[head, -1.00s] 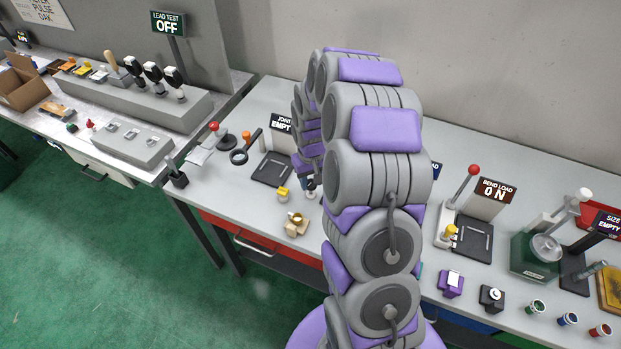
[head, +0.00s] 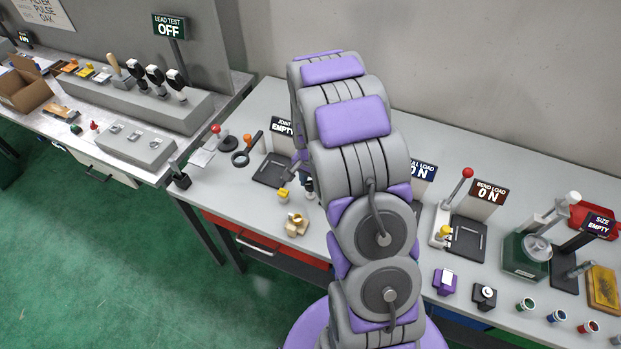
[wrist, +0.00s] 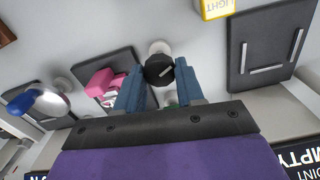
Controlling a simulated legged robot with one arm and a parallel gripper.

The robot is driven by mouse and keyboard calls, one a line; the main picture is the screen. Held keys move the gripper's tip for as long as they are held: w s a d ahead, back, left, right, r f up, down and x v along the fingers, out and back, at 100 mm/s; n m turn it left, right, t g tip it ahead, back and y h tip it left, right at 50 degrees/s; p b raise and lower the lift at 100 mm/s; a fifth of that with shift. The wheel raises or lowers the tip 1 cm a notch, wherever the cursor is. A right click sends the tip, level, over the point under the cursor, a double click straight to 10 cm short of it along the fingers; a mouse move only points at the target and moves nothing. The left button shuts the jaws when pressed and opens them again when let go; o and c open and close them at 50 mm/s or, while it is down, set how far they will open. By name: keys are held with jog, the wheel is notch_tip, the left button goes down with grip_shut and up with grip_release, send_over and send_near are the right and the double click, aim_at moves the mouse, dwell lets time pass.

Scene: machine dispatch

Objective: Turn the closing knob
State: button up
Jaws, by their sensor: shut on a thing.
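In the wrist view a round black knob (wrist: 159,70) with a white line across its face sits on a pale round base. I take it to be the closing knob. The two blue fingers of my gripper (wrist: 160,78) stand on either side of it, shut on it near their tips. A pink block (wrist: 103,82) with pale metal parts lies on a dark plate just left of the fingers. In the head view my arm hides most of the gripper and the knob.
A blue-handled lever (wrist: 40,100) is at the wrist view's left. A yellow LIGHT block (wrist: 216,8) and a black slotted plate (wrist: 268,45) are at its right. In the head view a red-knobbed lever (head: 467,173) and BEND LOAD sign (head: 487,193) stand right of my arm.

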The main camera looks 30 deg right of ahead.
aim_at(310, 184)
jog(key=m+p, duration=0.2)
jog(key=m, duration=0.3)
dwell(0.6)
jog(key=o, duration=1)
jog(key=shift+o, duration=0.2)
jog(key=shift+r, duration=0.1)
notch_tip(310, 184, up, 17)
jog(key=p, duration=0.1)
